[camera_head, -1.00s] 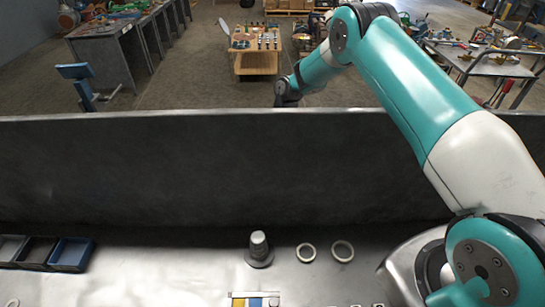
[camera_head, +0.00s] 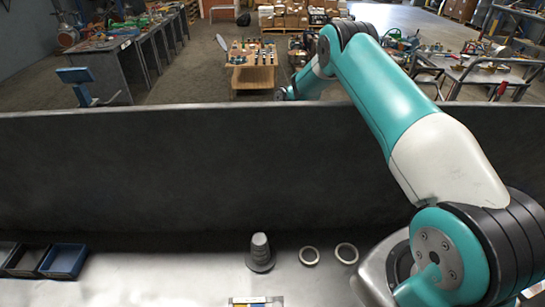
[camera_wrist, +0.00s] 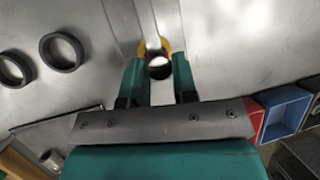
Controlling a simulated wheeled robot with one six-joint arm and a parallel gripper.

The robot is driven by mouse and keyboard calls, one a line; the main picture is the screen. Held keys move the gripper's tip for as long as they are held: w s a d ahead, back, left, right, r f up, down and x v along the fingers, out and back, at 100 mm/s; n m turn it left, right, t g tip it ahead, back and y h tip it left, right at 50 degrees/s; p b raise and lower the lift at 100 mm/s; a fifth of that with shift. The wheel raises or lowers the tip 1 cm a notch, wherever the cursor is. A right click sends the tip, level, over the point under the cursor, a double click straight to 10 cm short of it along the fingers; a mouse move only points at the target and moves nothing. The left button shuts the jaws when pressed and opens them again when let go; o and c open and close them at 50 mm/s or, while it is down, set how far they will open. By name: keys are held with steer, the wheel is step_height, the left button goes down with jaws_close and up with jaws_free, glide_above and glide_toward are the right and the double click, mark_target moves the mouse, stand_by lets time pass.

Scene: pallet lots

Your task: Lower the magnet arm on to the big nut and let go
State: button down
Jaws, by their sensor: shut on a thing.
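In the wrist view my gripper (camera_wrist: 158,80) shows two teal fingers on either side of a round, dark-faced end with a yellow collar (camera_wrist: 166,47). It looks like the end of the magnet arm (camera_wrist: 143,18), a long grey bar running to the top edge. My gripper is shut on it. In the head view the gripper is not visible; only my teal and white arm shows. I cannot pick out the big nut with certainty. Two dark rings, a near one (camera_wrist: 62,51) and a farther one (camera_wrist: 14,68), lie at the left of the wrist view.
In the head view a grey stepped cone (camera_head: 261,252) stands on the metal bench beside two rings (camera_head: 309,256) (camera_head: 346,253). Blue bins (camera_head: 64,261) stand at the left. A dark upright panel (camera_head: 200,170) closes the back. In the wrist view a blue bin (camera_wrist: 284,108) is right of the gripper.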

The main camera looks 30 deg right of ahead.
steer(key=shift+w, duration=0.1)
steer(key=c, duration=1)
jaws_free()
steer(key=shift+o, duration=0.2)
steer(key=p+v, duration=0.1)
steer(key=v, duration=1.1)
